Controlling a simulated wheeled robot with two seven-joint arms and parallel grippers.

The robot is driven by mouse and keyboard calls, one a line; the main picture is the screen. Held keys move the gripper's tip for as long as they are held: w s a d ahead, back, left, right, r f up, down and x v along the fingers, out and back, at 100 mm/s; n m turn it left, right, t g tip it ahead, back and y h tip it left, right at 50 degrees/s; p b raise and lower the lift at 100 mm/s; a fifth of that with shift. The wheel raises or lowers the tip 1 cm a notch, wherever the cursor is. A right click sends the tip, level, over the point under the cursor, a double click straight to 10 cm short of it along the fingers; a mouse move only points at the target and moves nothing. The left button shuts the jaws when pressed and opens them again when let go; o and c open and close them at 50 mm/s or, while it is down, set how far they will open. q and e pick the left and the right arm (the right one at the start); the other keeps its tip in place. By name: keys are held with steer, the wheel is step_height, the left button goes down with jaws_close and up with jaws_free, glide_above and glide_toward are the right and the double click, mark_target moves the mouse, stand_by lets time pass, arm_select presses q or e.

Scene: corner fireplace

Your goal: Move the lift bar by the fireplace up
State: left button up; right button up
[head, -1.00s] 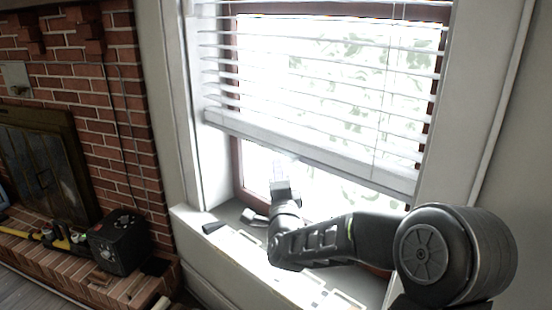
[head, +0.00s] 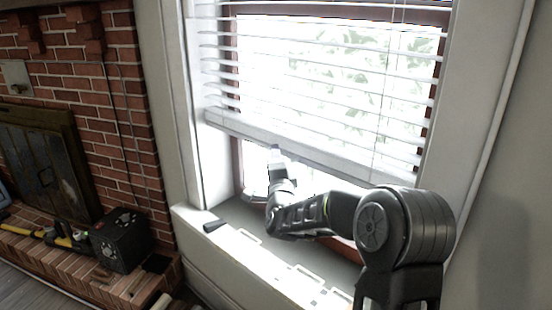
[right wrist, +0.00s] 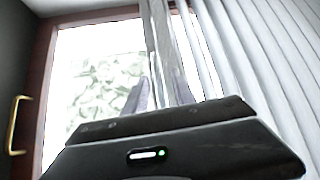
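The lift bar (head: 330,160) is the pale bottom rail of the white blind, hanging partway down the window beside the brick fireplace. My right gripper (head: 275,152) is at the bar's lower edge, left of its middle, against the bright glass. In the right wrist view the bar (right wrist: 156,45) runs upright in the picture. The fingers of my right gripper (right wrist: 160,75) stand apart there, with the bar's edge between or just beyond them. I cannot tell whether they touch it. My left gripper is not in view.
A brass handle (right wrist: 17,125) sits on the window frame.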

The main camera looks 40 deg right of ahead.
jaws_close()
stand_by(1.2)
